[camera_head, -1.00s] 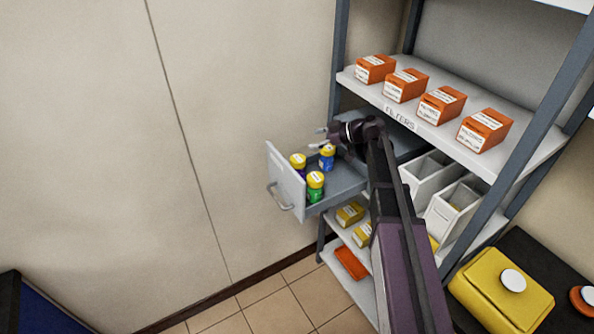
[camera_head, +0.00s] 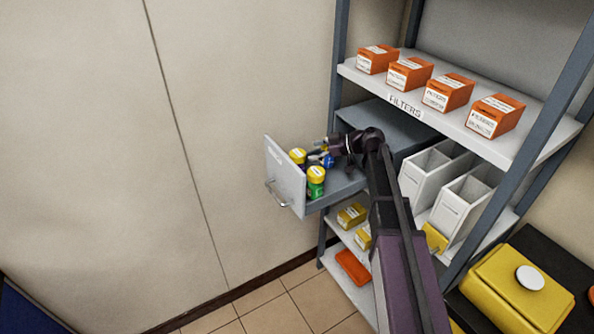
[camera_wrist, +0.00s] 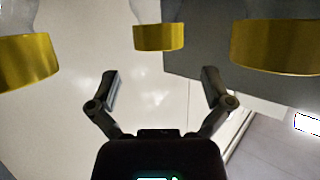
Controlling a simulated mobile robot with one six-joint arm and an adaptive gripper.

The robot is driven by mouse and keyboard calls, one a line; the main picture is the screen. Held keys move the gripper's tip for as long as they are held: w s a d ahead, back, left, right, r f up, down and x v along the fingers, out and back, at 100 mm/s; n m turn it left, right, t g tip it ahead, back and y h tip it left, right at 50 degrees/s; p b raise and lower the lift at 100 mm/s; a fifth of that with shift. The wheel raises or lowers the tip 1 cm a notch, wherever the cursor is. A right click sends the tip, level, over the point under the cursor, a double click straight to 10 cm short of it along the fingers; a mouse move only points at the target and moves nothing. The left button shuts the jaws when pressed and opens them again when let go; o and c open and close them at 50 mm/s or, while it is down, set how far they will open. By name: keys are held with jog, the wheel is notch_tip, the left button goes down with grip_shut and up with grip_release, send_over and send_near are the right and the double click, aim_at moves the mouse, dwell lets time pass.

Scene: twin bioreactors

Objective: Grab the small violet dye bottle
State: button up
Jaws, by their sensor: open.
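The small violet dye bottle (camera_head: 299,158) has a yellow cap and stands at the front left of the open drawer, its body partly hidden. A green bottle (camera_head: 316,183) stands in front of it. A blue bottle (camera_head: 327,161) is partly hidden by my gripper (camera_head: 321,153). My gripper is low over the drawer, right of the violet bottle. In the wrist view, my gripper (camera_wrist: 162,80) is open with nothing between its fingers. Three yellow caps show there: left (camera_wrist: 28,62), middle (camera_wrist: 159,38) and right (camera_wrist: 277,50). I cannot tell which is the violet bottle's.
The grey drawer (camera_head: 287,178) sticks out from the shelf unit. Above it is a shelf (camera_head: 404,104) with several orange filter boxes (camera_head: 447,92). White bins (camera_head: 428,172) stand right of the drawer. Free room lies left, before the wall (camera_head: 90,150).

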aim_at(300, 155)
jog(key=shift+a+f, duration=0.1)
jog(key=shift+f, duration=0.3)
jog(key=shift+w+a, duration=0.1)
jog(key=shift+a, duration=0.4)
jog(key=shift+a+f, duration=0.1)
jog(key=shift+b+x, duration=1.4)
jog(key=shift+x, duration=1.65)
jog(key=c, duration=1.2)
